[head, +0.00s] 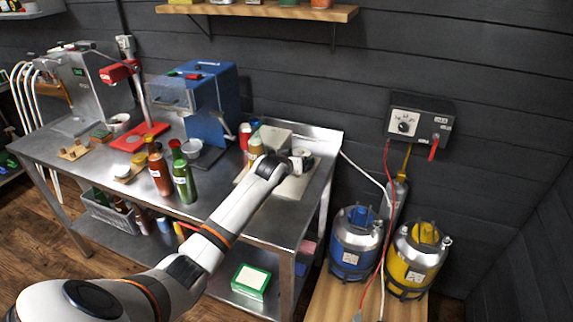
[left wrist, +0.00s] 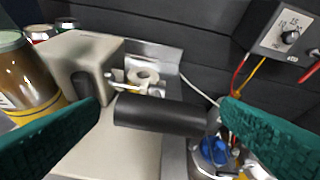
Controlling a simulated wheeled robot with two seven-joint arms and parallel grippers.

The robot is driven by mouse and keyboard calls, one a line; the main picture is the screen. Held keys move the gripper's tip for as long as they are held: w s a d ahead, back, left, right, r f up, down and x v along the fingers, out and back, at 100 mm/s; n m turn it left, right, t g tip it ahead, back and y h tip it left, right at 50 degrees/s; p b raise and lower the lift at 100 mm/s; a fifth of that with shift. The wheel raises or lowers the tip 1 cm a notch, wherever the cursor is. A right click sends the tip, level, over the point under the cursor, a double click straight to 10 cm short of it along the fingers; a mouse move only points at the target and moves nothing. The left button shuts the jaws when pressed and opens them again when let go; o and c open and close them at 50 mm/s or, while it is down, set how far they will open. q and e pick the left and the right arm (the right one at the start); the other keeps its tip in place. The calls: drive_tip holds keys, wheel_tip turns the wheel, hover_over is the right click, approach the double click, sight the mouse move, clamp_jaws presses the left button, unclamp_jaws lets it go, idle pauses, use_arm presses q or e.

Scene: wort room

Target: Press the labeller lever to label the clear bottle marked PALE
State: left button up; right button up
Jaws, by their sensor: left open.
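The labeller (head: 277,138) is a beige box on a flat plate at the right end of the steel table. In the left wrist view its body (left wrist: 85,55) is at upper left, with a white label roll (left wrist: 143,76) behind. A thick black bar (left wrist: 160,115), apparently the lever's grip, lies across the view between my fingers. My left gripper (left wrist: 160,106) is open around it, with a gap at the right finger; contact at the left is unclear. An amber-filled clear bottle (left wrist: 28,80) stands left of the labeller; its marking is unreadable. My wrist hides the fingers in the head view.
Red and green bottles (head: 172,178) stand mid-table, left of my forearm. A blue machine (head: 205,100) is behind them. Blue and yellow kegs (head: 356,240) stand right of the table, below a wall control box (head: 420,117) with hanging cables.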

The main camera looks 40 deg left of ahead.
use_arm(q)
drive_tip(key=b+v, duration=0.1)
drive_tip(key=v, duration=0.7)
idle(0.4)
